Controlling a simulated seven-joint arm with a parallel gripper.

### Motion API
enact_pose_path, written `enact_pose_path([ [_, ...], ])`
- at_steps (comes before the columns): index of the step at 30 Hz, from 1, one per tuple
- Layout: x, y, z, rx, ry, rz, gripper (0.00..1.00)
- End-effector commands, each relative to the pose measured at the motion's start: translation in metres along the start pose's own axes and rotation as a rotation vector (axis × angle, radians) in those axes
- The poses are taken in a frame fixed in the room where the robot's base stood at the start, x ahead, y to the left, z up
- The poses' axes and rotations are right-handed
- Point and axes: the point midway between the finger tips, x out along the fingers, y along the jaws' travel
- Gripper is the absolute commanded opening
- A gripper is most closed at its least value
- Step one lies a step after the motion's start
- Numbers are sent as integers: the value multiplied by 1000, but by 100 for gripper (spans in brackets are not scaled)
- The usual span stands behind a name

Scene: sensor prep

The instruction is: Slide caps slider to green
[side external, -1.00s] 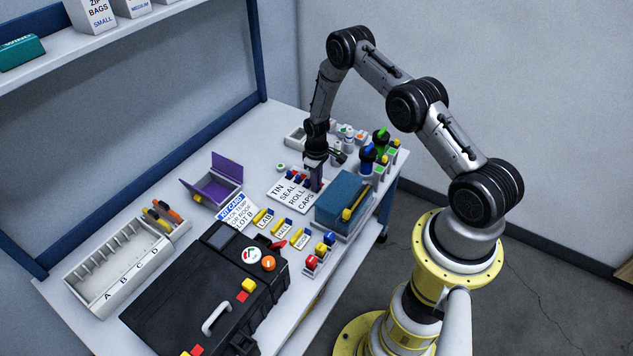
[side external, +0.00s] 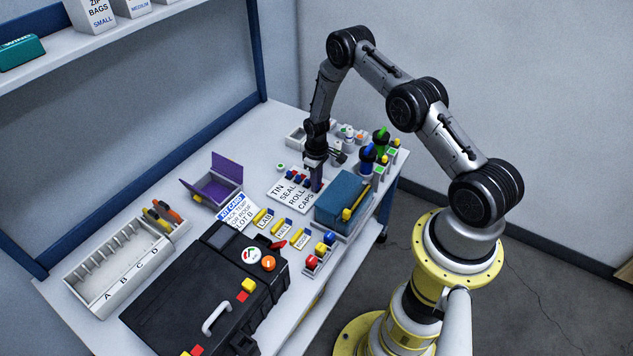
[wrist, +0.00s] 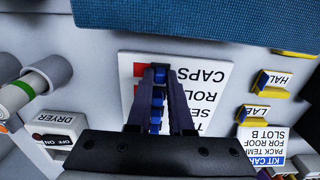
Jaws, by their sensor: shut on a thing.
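The white slider panel (side external: 281,193) lies on the bench, lettered TIN, SEAL, ROLL and CAPS. It shows upside down in the wrist view (wrist: 215,112). Its blue slider knobs stand in a row, with a red patch (wrist: 140,69) beside the CAPS row. My gripper (side external: 316,189) reaches down at the CAPS end. In the wrist view, my gripper (wrist: 160,72) is shut on the blue CAPS slider knob (wrist: 159,74). The fingers cover much of the panel around it. I see no green mark in the CAPS row; the fingers may hide it.
A blue box (side external: 338,204) stands close beside the CAPS end. Bottles with blue and green tops (side external: 368,156) stand behind it. A purple-lidded box (side external: 216,187), a blue-headed card (side external: 237,210) and a black case (side external: 225,285) lie on the other side.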

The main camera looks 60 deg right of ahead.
Motion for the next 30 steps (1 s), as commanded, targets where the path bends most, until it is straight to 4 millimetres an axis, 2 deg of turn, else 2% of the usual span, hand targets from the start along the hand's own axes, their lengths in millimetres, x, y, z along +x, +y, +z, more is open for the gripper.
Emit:
enact_pose_path([
  [14,-1,1,0,0,0,0,0],
  [22,-1,30,0,2,1,1,0],
  [29,-1,32,-1,0,3,3,0],
  [30,-1,33,-1,1,4,3,21],
])
